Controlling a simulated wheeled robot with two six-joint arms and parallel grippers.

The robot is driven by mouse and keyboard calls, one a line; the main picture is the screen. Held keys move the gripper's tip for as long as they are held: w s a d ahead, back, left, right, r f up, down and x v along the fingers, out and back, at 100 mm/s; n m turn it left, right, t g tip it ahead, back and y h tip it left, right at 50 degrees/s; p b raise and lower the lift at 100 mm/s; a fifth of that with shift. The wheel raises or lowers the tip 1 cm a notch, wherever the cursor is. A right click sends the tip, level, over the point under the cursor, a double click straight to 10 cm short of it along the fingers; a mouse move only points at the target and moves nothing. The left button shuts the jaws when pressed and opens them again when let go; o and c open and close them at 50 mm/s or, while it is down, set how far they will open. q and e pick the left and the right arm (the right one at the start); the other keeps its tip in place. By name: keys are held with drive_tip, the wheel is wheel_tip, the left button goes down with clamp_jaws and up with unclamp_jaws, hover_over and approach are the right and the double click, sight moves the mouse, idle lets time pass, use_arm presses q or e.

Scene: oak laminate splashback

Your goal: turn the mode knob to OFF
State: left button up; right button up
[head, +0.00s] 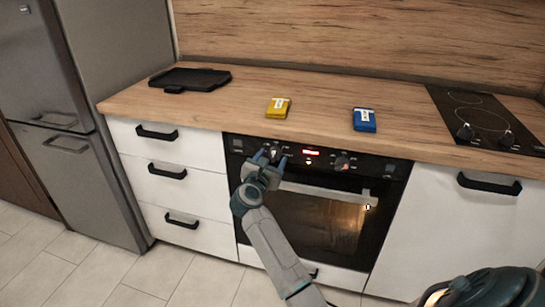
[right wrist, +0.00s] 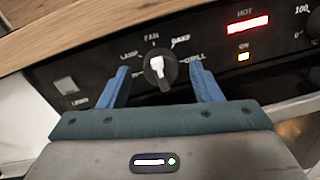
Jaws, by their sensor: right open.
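The mode knob (right wrist: 157,70) is black with a white mark on its raised grip, and the mark points up, roughly toward FAN. LAMP, FAN, BAKE and GRILL labels show around it; I cannot read an OFF label, and part of the ring is behind my fingers. My right gripper (right wrist: 160,74) is open, with one blue finger on each side of the knob and visible gaps between. In the head view the right gripper (head: 268,158) is in front of the knob (head: 274,152) on the oven panel. My left gripper is not in view.
A second knob (head: 342,162) sits right of the lit red display (head: 310,152). The oven handle (head: 325,191) runs below the panel. A yellow box (head: 278,107), a blue box (head: 364,120) and a black tray (head: 190,79) lie on the wooden counter (head: 230,103).

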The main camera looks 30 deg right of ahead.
drive_tip(key=shift+w+d, duration=0.35)
drive_tip(key=shift+d, duration=0.15)
drive_tip(key=c, duration=1)
